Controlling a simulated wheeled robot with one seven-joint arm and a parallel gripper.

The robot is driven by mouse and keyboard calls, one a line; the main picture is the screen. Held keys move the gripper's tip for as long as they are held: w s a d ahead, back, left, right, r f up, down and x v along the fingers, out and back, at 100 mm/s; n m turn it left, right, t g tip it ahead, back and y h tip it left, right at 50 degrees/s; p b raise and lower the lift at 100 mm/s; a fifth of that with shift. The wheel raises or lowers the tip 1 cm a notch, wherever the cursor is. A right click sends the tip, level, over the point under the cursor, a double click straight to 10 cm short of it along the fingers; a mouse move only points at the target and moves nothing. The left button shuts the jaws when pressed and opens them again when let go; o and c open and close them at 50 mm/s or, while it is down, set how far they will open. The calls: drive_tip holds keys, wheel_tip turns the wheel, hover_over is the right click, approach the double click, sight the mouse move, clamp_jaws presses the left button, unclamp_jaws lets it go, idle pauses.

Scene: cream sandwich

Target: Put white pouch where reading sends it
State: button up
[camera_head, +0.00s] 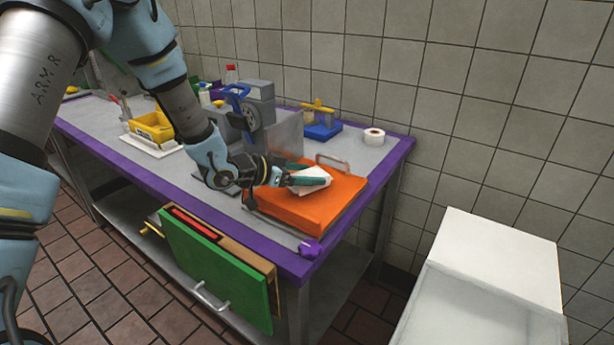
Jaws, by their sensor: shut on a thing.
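The white pouch (312,186) is at the end of my arm, over an orange box or lid (318,211) near the right end of the table. My gripper (312,179) is shut on the pouch, with its green fingers across the pouch's top. I cannot tell whether the pouch touches the orange surface. A blue and grey device with a wheel (248,112) stands behind the gripper; it may be a scale or reader, but no reading can be made out.
The purple-edged table (395,163) holds a yellow bin (152,128), a blue stand with a yellow top (321,125) and a white roll (374,136). A white open container (470,300) stands at right.

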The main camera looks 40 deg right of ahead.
drive_tip(key=shift+f, duration=0.6)
drive_tip(key=shift+f, duration=0.2)
drive_tip(key=o, duration=1.3)
drive_tip(key=shift+r, duration=0.1)
drive_tip(key=shift+r, duration=0.2)
drive_tip(key=b+v, duration=0.2)
drive_tip(key=v, duration=1)
drive_tip(key=shift+a+f, duration=0.1)
drive_tip(key=shift+f, duration=0.05)
